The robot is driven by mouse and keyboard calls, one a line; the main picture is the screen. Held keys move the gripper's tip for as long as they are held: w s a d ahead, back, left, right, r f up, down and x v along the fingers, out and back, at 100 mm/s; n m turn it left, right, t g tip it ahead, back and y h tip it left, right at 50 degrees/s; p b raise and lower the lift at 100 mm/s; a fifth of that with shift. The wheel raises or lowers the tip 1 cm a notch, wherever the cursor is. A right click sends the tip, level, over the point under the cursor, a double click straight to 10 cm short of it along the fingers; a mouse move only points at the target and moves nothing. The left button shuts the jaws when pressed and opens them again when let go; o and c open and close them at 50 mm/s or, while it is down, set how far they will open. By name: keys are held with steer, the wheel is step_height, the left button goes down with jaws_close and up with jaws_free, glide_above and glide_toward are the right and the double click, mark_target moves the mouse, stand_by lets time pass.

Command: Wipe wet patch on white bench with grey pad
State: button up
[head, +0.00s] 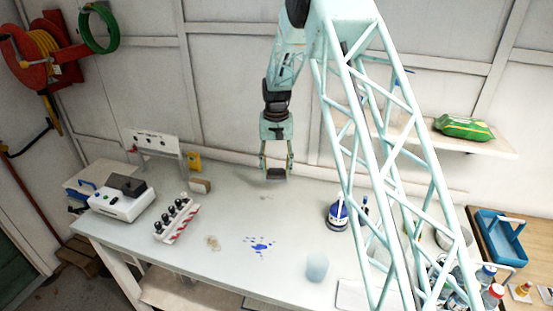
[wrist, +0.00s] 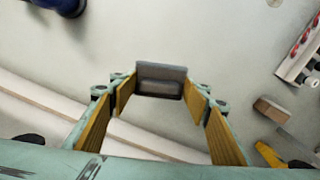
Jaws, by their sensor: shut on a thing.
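My gripper (head: 276,158) is shut on the grey pad (head: 276,173) and holds it level above the back part of the white bench (head: 300,275). In the wrist view the pad (wrist: 161,80) sits between the yellow-lined fingertips of my gripper (wrist: 161,92). A small faint greyish mark (head: 266,197) lies on the bench just in front of the pad. A blue splash (head: 260,245) and a yellowish smear (head: 212,243) lie further forward. I cannot tell for certain which mark is the wet patch.
A blue-and-white object (head: 337,216) stands at right, and a frosted cup (head: 317,266) near the front. The bench middle is open apart from the marks.

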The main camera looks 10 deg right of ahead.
steer(key=shift+w+d+f+p, duration=0.15)
steer(key=shift+f+p, duration=0.35)
steer(key=shift+f, duration=0.7)
steer(key=shift+w+f+p, duration=0.25)
steer(key=shift+f+p, duration=0.25)
steer(key=shift+f, duration=0.7)
steer(key=shift+f, duration=0.15)
